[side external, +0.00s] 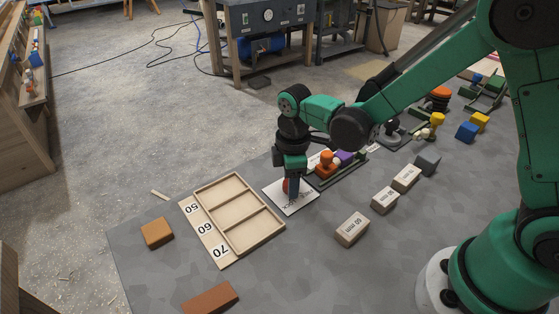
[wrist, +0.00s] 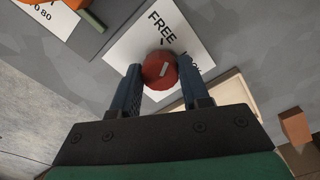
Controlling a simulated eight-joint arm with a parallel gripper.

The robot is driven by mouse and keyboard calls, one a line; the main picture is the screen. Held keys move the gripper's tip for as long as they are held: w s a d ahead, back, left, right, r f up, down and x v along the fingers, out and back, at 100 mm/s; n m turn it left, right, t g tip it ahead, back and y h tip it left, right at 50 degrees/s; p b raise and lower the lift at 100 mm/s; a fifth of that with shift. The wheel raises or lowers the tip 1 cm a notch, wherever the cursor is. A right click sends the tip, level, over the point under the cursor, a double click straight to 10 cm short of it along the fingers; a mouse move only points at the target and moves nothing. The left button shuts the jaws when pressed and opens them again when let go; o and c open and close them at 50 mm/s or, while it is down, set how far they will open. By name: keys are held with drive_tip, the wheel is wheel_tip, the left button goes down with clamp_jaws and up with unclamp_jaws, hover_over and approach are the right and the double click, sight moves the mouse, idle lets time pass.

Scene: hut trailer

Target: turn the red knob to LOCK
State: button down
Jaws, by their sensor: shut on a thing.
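The red knob (wrist: 161,71) sits on a white plate (wrist: 122,58) in the wrist view. A short pale mark on the knob's top lies at a slant; I cannot tell which end is the pointer. The word FREE is printed above the knob, and a partly hidden word shows to its right beside my finger. My gripper (wrist: 160,78) is shut on the knob, with one dark finger on each side. In the side external view my gripper (side external: 291,190) points down over the plate (side external: 304,205), and only a sliver of the red knob (side external: 285,185) shows.
A wooden tray (side external: 223,246) marked 50, 60 and 70 lies left of the plate. A fixture with an orange part (side external: 326,163) stands close behind right. Several labelled wooden blocks (side external: 352,229) lie to the right. An orange-brown block (side external: 157,233) lies left of the tray.

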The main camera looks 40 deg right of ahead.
drive_tip(key=m, duration=1.1)
drive_tip(key=shift+m, duration=1.9)
drive_tip(key=shift+c, duration=2.1)
unclamp_jaws()
drive_tip(key=shift+r, duration=2.85)
